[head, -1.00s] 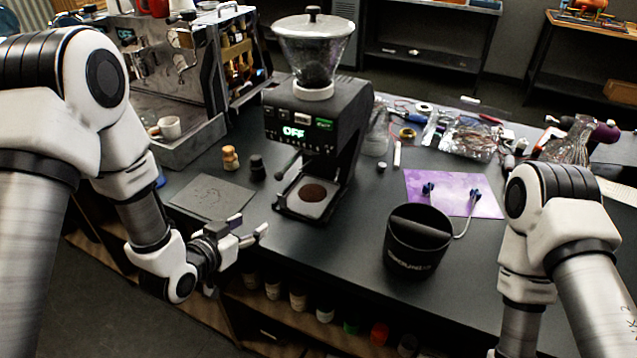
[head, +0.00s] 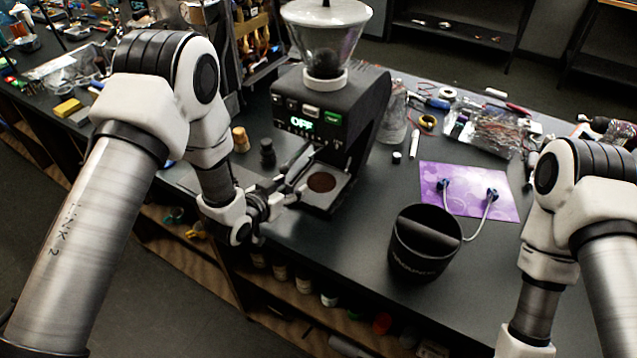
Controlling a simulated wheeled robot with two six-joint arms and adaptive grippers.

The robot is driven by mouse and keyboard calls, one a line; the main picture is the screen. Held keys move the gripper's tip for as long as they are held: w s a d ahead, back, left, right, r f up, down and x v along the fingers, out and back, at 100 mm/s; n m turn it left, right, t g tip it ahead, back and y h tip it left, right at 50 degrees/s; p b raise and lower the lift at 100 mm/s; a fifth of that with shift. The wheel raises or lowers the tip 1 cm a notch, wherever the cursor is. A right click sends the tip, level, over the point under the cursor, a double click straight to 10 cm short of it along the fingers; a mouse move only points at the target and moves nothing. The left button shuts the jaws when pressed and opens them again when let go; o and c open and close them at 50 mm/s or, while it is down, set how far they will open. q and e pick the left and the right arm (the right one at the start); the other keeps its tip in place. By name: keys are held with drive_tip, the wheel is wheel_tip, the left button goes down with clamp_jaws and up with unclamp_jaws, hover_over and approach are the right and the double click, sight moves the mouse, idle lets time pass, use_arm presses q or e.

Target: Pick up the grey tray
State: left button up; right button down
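The grey tray (head: 326,198) sits at the base of the coffee grinder (head: 332,115), under its spout. A round dark patch of coffee grounds lies on it. My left gripper (head: 304,170) is at the tray's left side, with its fingers pointing toward the grinder. The fingers look spread apart with nothing visible between them. I cannot tell whether a finger touches the tray. My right gripper is out of view below the frame; only its arm shows at the right.
A black knock bin (head: 425,262) stands to the right near the front edge. A purple mat (head: 465,178) with a white cable lies behind it. A wooden-handled tamper (head: 240,139) and a dark one (head: 267,153) stand left of the grinder. The counter between grinder and bin is clear.

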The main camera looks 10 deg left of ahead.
use_arm(q)
clamp_jaws()
